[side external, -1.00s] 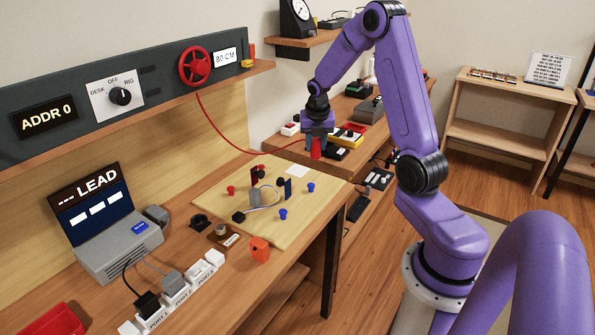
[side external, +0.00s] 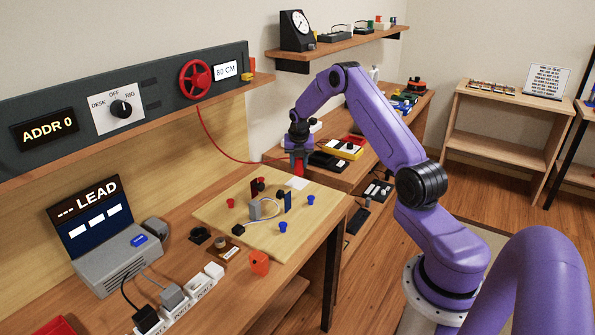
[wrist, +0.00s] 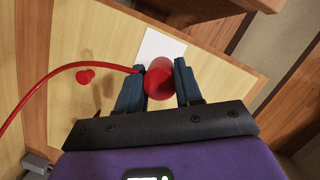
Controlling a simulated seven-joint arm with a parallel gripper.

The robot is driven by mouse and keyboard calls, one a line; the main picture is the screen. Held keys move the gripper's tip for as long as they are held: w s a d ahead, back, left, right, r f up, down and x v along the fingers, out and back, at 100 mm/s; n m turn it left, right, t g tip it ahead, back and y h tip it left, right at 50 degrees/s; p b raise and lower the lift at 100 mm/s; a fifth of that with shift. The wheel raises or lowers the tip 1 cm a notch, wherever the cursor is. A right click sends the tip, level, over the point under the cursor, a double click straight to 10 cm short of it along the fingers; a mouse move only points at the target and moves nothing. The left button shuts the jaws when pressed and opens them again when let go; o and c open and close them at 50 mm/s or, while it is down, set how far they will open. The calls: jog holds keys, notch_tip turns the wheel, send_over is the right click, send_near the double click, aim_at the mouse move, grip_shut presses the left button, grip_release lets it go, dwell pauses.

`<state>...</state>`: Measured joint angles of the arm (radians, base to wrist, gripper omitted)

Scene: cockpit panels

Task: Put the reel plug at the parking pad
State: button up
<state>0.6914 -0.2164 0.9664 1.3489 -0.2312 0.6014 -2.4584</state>
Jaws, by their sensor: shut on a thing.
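My gripper (wrist: 160,84) is shut on the red reel plug (wrist: 159,82), with one blue-grey finger on each side of it in the wrist view. In the side view my gripper (side external: 297,163) points down and holds the plug (side external: 297,167) above the far corner of the wooden board. A red cable runs from the plug to the red reel (side external: 195,80) on the wall panel. A white square, likely the parking pad (side external: 297,184), lies on the board just below the plug. In the wrist view the white pad (wrist: 160,46) shows beyond the plug, partly hidden by it.
The pale wooden board (side external: 225,214) carries red and blue pegs, a grey block with a cable and dark posts. A yellow device (side external: 345,150) and black boxes stand behind on the side bench.

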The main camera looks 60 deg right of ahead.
aim_at(298, 170)
jog(key=shift+w+d+f, duration=0.25)
jog(key=shift+w+f, duration=0.2)
jog(key=shift+f, duration=1.7)
jog(key=shift+f, duration=0.15)
jog(key=o, duration=1)
